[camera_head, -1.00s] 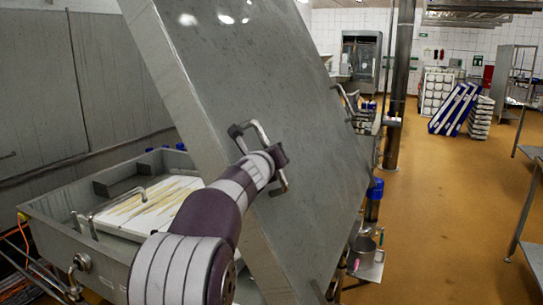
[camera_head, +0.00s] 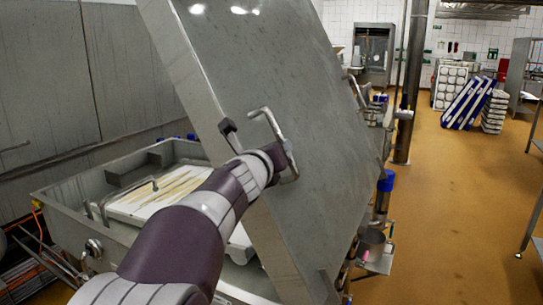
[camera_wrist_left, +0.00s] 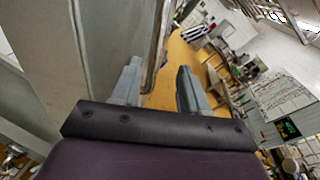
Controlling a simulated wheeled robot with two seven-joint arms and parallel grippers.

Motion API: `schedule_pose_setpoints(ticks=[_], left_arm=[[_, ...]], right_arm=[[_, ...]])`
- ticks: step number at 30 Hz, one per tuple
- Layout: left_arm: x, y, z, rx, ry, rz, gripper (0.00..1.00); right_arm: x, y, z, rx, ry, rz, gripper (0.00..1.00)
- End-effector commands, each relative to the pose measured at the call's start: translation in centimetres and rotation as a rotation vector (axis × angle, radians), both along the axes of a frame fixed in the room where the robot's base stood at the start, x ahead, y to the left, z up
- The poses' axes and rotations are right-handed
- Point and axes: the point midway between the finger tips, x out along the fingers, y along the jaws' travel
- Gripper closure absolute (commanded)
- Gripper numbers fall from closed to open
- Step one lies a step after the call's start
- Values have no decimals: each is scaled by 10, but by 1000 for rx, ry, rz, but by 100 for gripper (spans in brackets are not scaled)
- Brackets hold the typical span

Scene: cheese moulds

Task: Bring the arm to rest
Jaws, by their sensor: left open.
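My left arm reaches in from the bottom of the head view. Its left gripper (camera_head: 288,160) is at the face of a big tilted grey metal lid (camera_head: 290,85), close beside the bent metal handle (camera_head: 268,118). In the left wrist view the two fingers of this gripper (camera_wrist_left: 158,80) stand apart with nothing clearly held between them. A grey panel (camera_wrist_left: 115,45) is on the left there, with a narrow metal edge or bar running near the fingers. Whether the gripper touches the handle is hard to tell. My right gripper is not in view.
An open steel vat (camera_head: 65,190) with a white slab (camera_head: 165,190) inside is at the left, beneath the lid. A steel post (camera_head: 411,90), blue-and-white stacked panels (camera_head: 467,103) and a shelf rack stand behind at the right. The orange floor (camera_head: 455,190) there is clear.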

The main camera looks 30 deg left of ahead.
Motion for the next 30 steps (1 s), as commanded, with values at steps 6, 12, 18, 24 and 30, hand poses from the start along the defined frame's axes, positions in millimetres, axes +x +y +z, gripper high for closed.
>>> schedule_pose_setpoints(ticks=[6,12,18,24,30], left_arm=[[-23,-7,3,0,-1,0,56],[-24,-7,2,0,0,0,56],[-23,-7,2,0,0,-1,56],[-20,-11,-16,-113,10,15,56],[-28,-57,-158,-966,120,289,56]], right_arm=[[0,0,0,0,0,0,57],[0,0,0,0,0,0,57],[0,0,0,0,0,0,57],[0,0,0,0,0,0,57],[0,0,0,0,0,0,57]])
